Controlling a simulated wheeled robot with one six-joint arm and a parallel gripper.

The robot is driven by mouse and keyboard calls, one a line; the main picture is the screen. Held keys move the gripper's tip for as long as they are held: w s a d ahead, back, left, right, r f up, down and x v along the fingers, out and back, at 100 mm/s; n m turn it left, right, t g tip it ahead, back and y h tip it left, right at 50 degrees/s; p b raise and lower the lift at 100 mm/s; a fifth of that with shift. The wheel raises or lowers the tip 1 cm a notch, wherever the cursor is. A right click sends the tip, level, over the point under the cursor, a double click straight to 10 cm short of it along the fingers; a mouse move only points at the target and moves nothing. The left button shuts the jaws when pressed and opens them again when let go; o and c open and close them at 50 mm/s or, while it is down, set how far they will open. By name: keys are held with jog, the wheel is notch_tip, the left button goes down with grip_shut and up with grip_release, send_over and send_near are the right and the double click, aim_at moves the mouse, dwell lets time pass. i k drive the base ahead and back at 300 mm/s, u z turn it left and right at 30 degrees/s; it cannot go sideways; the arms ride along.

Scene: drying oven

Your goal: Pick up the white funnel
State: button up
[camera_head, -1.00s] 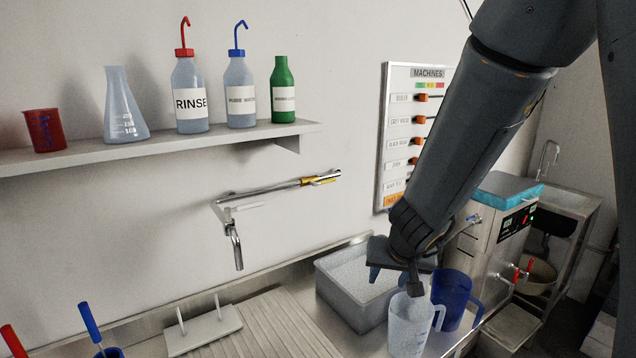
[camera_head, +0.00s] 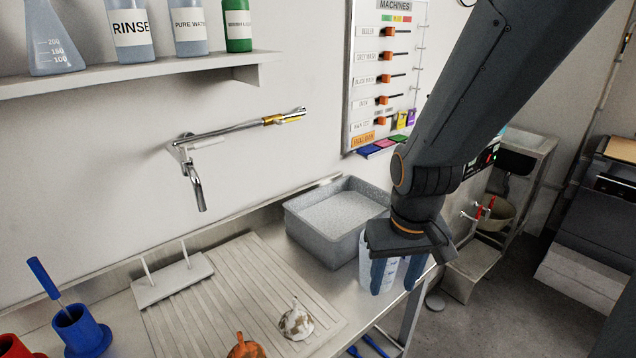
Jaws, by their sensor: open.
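The white funnel (camera_head: 296,322) lies on the ribbed drainboard near the front edge of the counter. It has brownish marks and its narrow end points up. My gripper (camera_head: 397,277) hangs with its fingers pointing down, to the right of and above the funnel. Its two blue-grey fingers are apart, and I see nothing held between them. A pale measuring jug (camera_head: 364,252) stands behind the gripper and is partly hidden by it.
An orange-brown object (camera_head: 246,347) sits left of the funnel, cut by the frame's lower edge. A grey basin (camera_head: 318,243) stands behind. A white peg rack (camera_head: 172,281) and a blue holder (camera_head: 80,331) are at left. A tap (camera_head: 196,187) juts from the wall.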

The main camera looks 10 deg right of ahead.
aim_at(295, 324)
jog(key=u, duration=3.25)
jog(key=k, duration=1)
jog(key=z, duration=1)
